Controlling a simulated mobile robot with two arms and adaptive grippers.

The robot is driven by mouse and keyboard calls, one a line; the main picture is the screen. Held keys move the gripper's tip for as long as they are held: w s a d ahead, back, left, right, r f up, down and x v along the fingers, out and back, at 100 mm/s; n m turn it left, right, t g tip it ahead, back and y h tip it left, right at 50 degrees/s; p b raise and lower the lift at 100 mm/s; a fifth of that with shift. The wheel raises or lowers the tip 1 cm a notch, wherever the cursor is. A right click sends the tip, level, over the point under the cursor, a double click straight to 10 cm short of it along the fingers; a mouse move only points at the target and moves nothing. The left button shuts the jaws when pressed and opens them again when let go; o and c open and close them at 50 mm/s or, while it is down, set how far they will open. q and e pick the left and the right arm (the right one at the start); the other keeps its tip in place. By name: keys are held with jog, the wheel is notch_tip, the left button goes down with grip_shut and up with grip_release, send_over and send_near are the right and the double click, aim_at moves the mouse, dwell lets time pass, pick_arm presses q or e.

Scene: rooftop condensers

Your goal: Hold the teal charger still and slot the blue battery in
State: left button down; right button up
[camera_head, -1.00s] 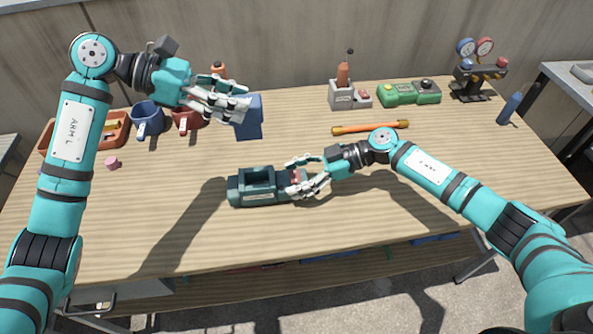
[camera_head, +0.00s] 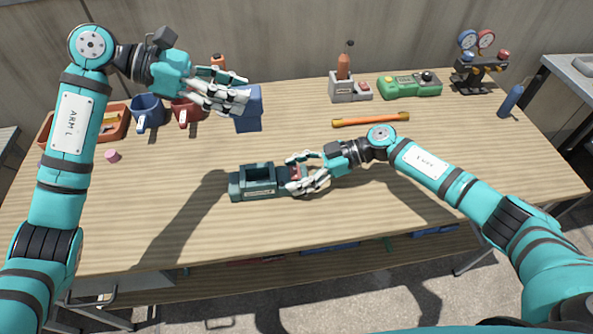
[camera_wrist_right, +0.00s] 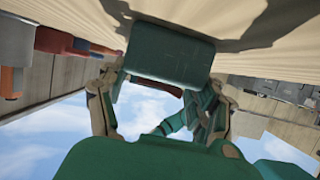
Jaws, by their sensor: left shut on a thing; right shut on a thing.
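The teal charger (camera_head: 262,194) lies on the wooden table, with an open rectangular slot on its top left part. My right gripper (camera_head: 298,176) is shut on the charger's right end. In the right wrist view the charger (camera_wrist_right: 168,55) sits between the fingers of my right gripper (camera_wrist_right: 158,110). The blue battery (camera_head: 249,112) is held above the table, up and slightly left of the charger. My left gripper (camera_head: 238,98) is shut on it, and its fingers cover the battery's left side. The battery is apart from the charger.
A pink piece (camera_head: 112,156) lies nearby. The front table is clear.

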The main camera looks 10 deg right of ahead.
jog(key=o, duration=1.7)
jog(key=shift+f, duration=0.1)
jog(key=shift+c, duration=0.3)
jog(key=c, duration=0.9)
jog(key=shift+c, duration=0.2)
pick_arm(q)
notch_tip(320, 180, down, 14)
jog(key=shift+r, duration=0.15)
